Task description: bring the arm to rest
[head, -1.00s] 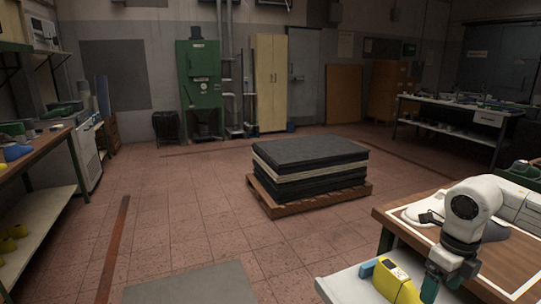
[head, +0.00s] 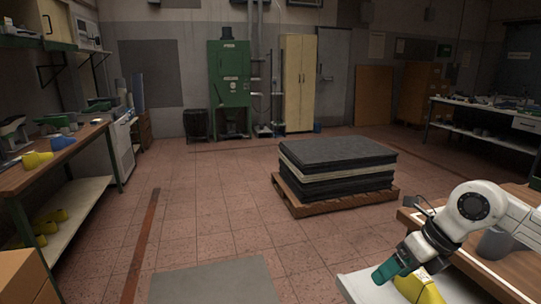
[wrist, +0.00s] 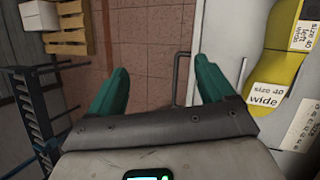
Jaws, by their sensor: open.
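My gripper (head: 393,270) is at the lower right of the head view, with its green fingers pointing down and to the left. A yellow shoe last (head: 422,287) lies on a pale surface (head: 352,284), beside and partly behind the gripper. In the wrist view the yellow last (wrist: 282,40) is to the right of the fingers, apart from them, with labels reading "size 40 left wide".
A wooden-topped table (head: 515,272) stands under my arm at right. A pallet (head: 335,203) with dark stacked sheets stands mid-floor. A workbench (head: 70,150) with lasts runs along the left, with a cardboard box (head: 22,275) at its front.

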